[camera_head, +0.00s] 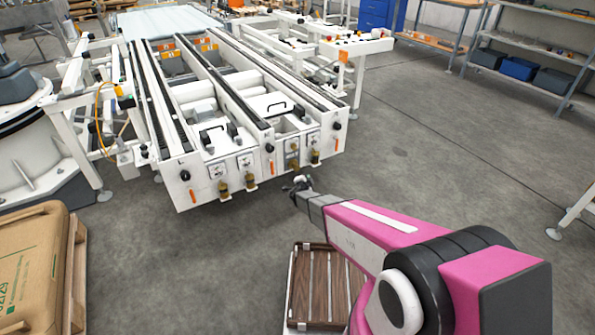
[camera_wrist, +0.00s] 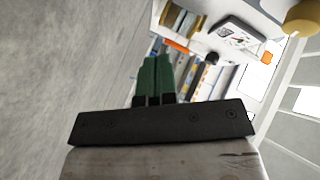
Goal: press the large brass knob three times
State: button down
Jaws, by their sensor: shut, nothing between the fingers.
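Brass-coloured fittings stick out from the lower front of the white conveyor machine in the head view: a pair at the left (camera_head: 237,184) and a pair further right (camera_head: 304,160). I cannot tell there which is the large knob. In the wrist view a large round brass knob (camera_wrist: 302,18) is partly cut off at the top right corner, and smaller brass pieces (camera_wrist: 182,22) show at the top. My gripper (camera_head: 301,182) is in front of the machine's front face, apart from the knobs. Its green fingers are together and empty in the wrist view (camera_wrist: 156,72).
The white machine front (camera_head: 280,155) also carries orange levers, black knobs and small labelled plates. A slatted wooden crate (camera_head: 320,285) is below my arm. A cardboard box on a pallet (camera_head: 35,265) stands at the left. Grey floor is open to the right.

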aim_at(299, 168)
jog(key=shift+s, duration=0.1)
jog(key=shift+s+d, duration=0.55)
jog(key=shift+s, duration=0.2)
jog(key=shift+s+d, duration=0.5)
jog(key=shift+s, duration=0.2)
jog(key=shift+w+a, duration=0.1)
jog(key=shift+w, duration=0.05)
jog(key=w+a, duration=0.4)
jog(key=w, duration=0.3)
jog(key=shift+a, duration=0.35)
jog(key=shift+w+a, duration=0.1)
jog(key=shift+w, duration=0.05)
dwell(1.4)
jog(key=shift+w+a, duration=0.15)
jog(key=shift+w, duration=0.05)
jog(key=shift+w+a, duration=0.6)
jog(key=shift+w, duration=0.3)
dwell(1.6)
jog(key=shift+s, duration=0.15)
jog(key=shift+s+d, duration=0.85)
jog(key=shift+s, duration=0.3)
